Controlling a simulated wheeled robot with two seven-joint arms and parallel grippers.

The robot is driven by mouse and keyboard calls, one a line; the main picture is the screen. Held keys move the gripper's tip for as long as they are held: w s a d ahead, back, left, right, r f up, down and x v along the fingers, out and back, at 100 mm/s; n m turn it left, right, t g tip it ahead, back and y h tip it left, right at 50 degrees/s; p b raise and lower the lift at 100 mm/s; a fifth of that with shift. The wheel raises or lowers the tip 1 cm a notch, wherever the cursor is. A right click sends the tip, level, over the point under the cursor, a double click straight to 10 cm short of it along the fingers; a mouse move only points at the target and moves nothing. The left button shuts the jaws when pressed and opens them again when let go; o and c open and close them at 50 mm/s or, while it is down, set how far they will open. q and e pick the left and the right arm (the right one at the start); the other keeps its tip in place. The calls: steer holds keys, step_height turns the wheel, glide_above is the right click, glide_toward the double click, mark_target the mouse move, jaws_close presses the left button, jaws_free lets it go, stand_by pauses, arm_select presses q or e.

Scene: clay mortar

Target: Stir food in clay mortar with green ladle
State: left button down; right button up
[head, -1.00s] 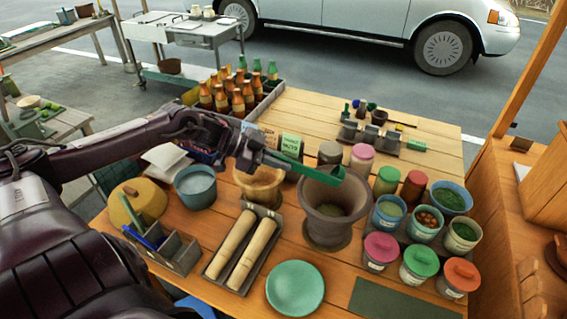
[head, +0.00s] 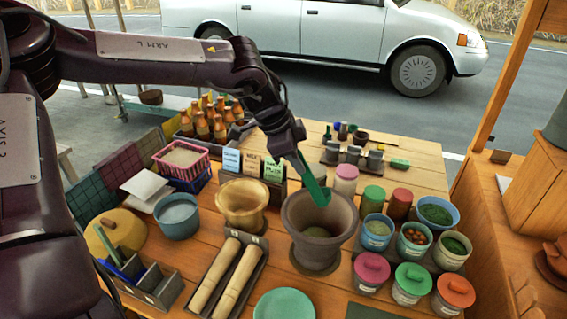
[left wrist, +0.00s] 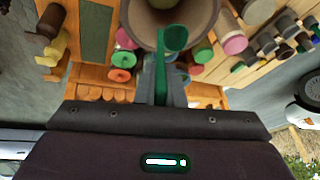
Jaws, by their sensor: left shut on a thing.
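The clay mortar (head: 318,250) is a brown, wide-rimmed bowl on a foot, standing upright on the wooden table, with some greenish food (head: 318,231) at its bottom. My left gripper (head: 301,166) is above and behind the mortar in the head view, shut on the green ladle (head: 316,188). The ladle points down, its bowl end over the mortar's opening near the back rim; I cannot tell whether it touches the food. In the left wrist view the ladle (left wrist: 172,42) reaches from the fingers toward the mortar (left wrist: 200,14). My right gripper is not in view.
Lidded jars (head: 372,268) and open tubs of food stand right of the mortar. A tan bowl (head: 243,204) and a tray with two wooden pestles (head: 236,278) are to the left. A teal plate (head: 284,304) lies in front. Bottles (head: 210,122) stand behind.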

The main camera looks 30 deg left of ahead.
arm_select(q)
steer(key=w+d+r+g+y+p, duration=0.2)
steer(key=w+d+y+p, duration=0.1)
steer(key=p, duration=0.6)
steer(key=d+y, duration=0.1)
steer(key=d, duration=0.1)
steer(key=shift+d, duration=0.4)
steer(key=shift+r, duration=0.1)
stand_by(0.5)
steer(key=shift+a, duration=0.1)
